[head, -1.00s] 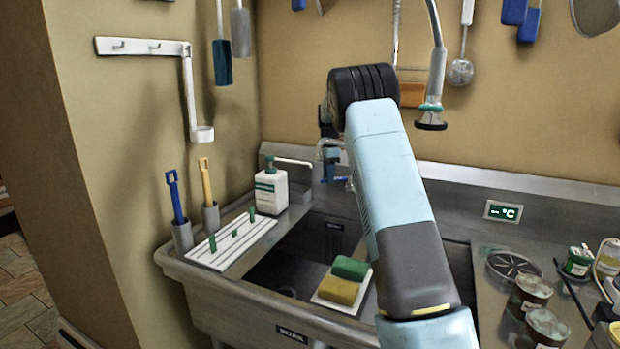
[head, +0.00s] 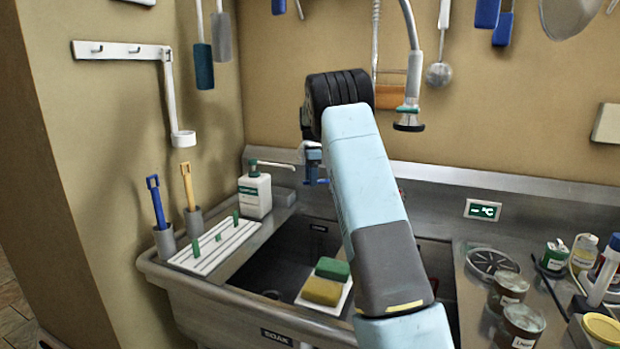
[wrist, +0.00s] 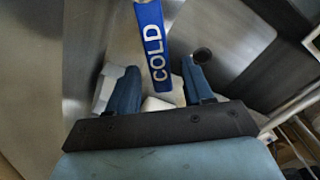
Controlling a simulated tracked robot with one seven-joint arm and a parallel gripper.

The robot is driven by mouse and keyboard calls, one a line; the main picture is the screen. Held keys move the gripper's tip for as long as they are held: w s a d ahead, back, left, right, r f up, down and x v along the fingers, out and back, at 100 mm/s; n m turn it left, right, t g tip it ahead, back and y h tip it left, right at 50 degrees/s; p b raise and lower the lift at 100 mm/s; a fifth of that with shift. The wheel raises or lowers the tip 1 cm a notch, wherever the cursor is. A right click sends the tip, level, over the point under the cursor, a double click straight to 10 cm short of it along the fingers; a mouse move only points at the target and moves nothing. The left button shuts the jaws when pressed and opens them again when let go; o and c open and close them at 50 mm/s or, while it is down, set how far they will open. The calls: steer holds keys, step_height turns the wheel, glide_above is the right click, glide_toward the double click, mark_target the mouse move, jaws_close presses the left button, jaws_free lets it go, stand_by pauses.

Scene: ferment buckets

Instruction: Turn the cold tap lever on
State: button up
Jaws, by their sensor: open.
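The cold tap lever (wrist: 150,40) is a blue bar marked COLD in white, at the top middle of the wrist view. Its near end shows between the two blue fingers of my gripper (wrist: 161,70). The fingers are spread, with a gap on each side of the lever; I see no contact. How deep the lever sits between them I cannot tell. In the head view my gripper (head: 314,175) is small, in front of the back wall above the sink, partly hidden by my arm. I cannot make out the lever apart from it there.
The steel sink (head: 200,300) lies below. A spray hose head (head: 408,122) hangs right of my arm. Jars (head: 507,290) stand at right.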

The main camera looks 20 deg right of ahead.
step_height(320, 180, up, 14)
steer(key=shift+f, duration=0.2)
stand_by(0.4)
stand_by(0.4)
